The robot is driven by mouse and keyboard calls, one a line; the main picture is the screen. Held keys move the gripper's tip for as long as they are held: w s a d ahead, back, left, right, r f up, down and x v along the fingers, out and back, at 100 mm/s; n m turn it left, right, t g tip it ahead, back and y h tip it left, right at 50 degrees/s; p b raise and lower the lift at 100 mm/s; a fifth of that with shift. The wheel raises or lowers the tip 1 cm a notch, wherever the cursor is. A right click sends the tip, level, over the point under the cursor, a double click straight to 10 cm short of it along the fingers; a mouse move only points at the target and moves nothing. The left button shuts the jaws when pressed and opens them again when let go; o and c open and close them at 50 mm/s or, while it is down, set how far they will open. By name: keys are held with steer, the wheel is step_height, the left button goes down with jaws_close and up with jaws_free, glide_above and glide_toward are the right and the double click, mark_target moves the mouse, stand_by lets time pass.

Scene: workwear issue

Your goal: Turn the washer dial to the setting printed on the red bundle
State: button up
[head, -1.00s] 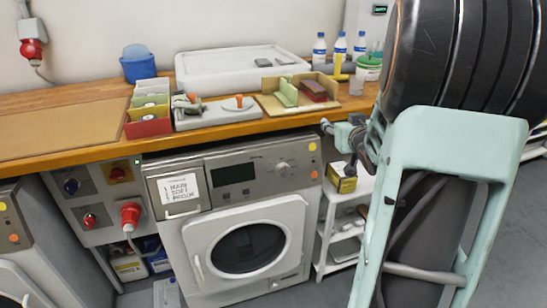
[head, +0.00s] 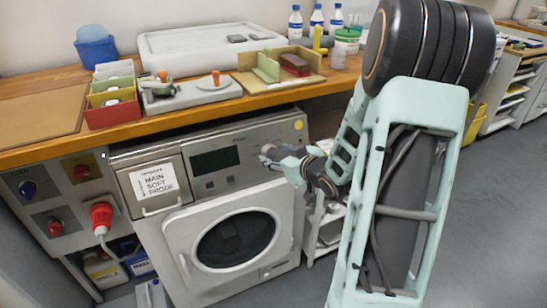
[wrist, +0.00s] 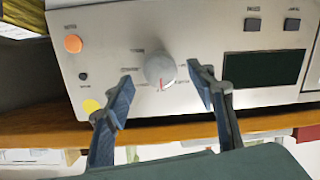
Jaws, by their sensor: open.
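The washer (head: 222,185) stands under the counter, with its control panel facing me. In the wrist view the round grey dial (wrist: 160,68) sits between my two fingertips, with a finger on each side and gaps showing. Its red mark points towards the bottom of that picture. Printed words surround the dial but are too small to read. My gripper (wrist: 161,86) is open and empty; in the head view my gripper (head: 276,162) is at the panel and covers the dial. No bundle with readable print shows; a dark red block (head: 295,64) lies in a tray on the counter.
A wooden counter (head: 150,126) overhangs the washer and runs close to my fingers in the wrist view. A drawer label (head: 156,181) reads "MAIN SOFT PROOF". A shelf cart stands right of the washer. An orange button (wrist: 72,43) is beside the dial.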

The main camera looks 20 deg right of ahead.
mark_target(270, 152)
steer(key=shift+x, duration=1.3)
steer(key=c, duration=1.2)
